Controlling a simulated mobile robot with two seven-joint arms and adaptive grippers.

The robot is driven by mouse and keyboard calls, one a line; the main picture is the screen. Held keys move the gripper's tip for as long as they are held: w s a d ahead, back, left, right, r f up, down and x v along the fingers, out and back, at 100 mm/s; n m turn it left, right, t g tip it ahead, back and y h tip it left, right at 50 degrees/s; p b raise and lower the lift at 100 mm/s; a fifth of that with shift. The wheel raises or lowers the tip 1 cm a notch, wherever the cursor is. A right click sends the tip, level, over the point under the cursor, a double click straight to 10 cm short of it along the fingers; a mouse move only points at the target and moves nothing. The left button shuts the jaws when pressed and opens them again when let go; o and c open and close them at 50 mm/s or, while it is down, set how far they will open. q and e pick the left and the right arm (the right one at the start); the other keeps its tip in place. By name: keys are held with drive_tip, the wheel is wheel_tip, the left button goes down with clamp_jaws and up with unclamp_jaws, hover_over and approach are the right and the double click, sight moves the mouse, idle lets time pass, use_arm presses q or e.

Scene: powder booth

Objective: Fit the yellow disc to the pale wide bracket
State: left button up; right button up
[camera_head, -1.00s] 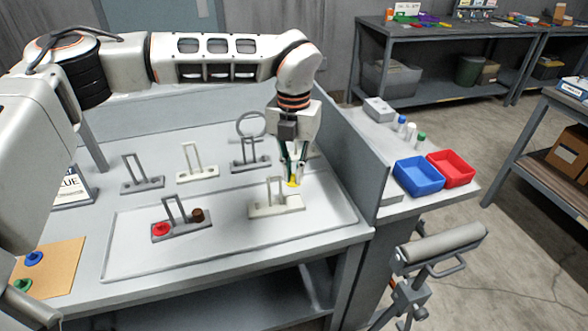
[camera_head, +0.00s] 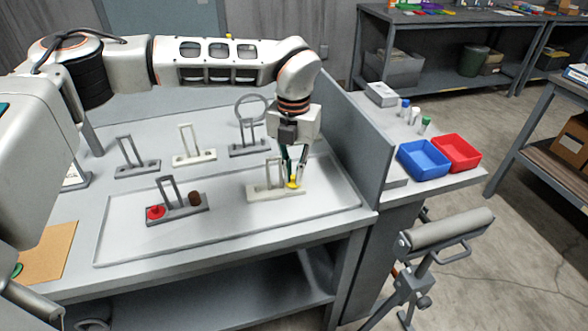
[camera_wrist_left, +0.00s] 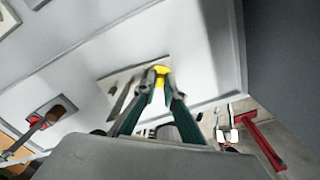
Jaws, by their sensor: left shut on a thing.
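My left gripper (camera_head: 293,178) points down at the right end of the pale wide bracket (camera_head: 262,193), its fingers shut on the yellow disc (camera_head: 293,183). The disc is low, at the bracket's right end; I cannot tell whether it is seated or just above. The bracket stands upright in the shallow tray, with a pale loop frame rising from its base. In the left wrist view, the yellow disc (camera_wrist_left: 161,70) shows between the fingertips (camera_wrist_left: 158,78), over the bracket's end (camera_wrist_left: 112,82). The fingers hide part of that end. My right gripper is not in view.
A grey bracket (camera_head: 180,210) with a red disc and a brown piece shares the tray (camera_head: 225,233). Several other brackets stand behind it. A grey partition (camera_head: 352,150) rises close to the right of my gripper; blue (camera_head: 422,160) and red (camera_head: 456,152) bins lie beyond it.

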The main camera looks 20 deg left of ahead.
use_arm(q)
drive_tip(key=shift+f, duration=0.25)
idle(0.6)
drive_tip(key=o, duration=0.8)
wheel_tip(320, 180, up, 12)
